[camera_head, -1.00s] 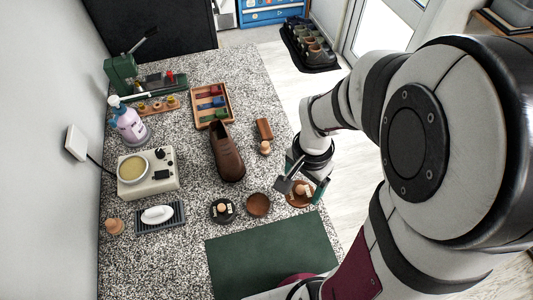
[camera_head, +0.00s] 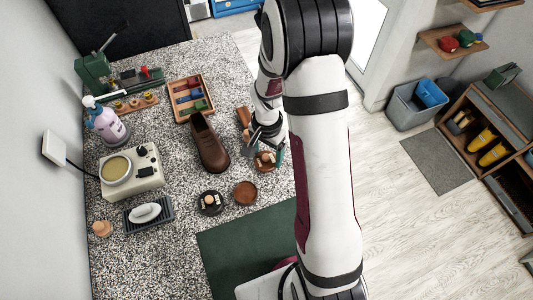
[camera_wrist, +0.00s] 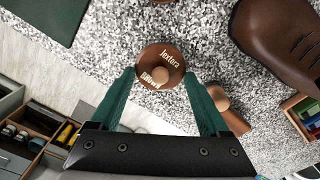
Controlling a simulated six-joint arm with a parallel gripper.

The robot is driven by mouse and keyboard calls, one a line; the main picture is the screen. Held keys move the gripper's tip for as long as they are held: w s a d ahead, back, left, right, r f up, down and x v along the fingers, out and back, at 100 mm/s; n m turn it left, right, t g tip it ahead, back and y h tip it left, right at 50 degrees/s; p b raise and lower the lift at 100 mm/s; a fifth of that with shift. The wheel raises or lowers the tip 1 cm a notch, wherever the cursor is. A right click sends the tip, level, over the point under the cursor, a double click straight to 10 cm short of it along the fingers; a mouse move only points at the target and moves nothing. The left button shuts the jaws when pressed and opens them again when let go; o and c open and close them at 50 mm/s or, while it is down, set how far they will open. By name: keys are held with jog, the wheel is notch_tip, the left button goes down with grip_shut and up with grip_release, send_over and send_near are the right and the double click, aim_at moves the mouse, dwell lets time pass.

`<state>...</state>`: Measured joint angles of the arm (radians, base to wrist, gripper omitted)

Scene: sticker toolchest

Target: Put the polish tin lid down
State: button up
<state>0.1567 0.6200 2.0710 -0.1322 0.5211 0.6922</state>
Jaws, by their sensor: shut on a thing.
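In the head view the lid (camera_head: 266,168) is at the bench's right side, partly hidden by my gripper (camera_head: 268,148). In the wrist view my gripper (camera_wrist: 159,75) has its green fingertips on either side of the lid, shut on it. I cannot tell whether the lid touches the bench. An open brown tin (camera_head: 245,193) sits in front and left of it. A black tin (camera_head: 211,203) with a knob stands farther left.
A brown shoe (camera_head: 208,147) stands left of my gripper. A wooden brush (camera_wrist: 232,112) lies close beside my right finger in the wrist view. A green mat (camera_head: 240,240) covers the bench front. A tray of coloured items (camera_head: 189,97) stands behind the shoe. Speckled bench shows around the lid.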

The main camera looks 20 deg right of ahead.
aim_at(267, 155)
jog(key=shift+f, duration=1.1)
jog(key=o, duration=1.2)
jog(key=shift+f, duration=0.15)
jog(key=shift+c, duration=0.2)
notch_tip(267, 155, up, 11)
jog(key=shift+r, duration=0.1)
jog(key=s+a+r+n+y, duration=0.1)
jog(key=s+a+r, duration=0.3)
jog(key=s, duration=0.6)
jog(key=s+a+r+n, duration=0.4)
jog(key=s+a+r, duration=0.1)
jog(key=s, duration=0.6)
jog(key=shift+s+r+n+y, duration=0.3)
jog(key=shift+r+y, duration=0.1)
jog(key=shift+r, duration=0.5)
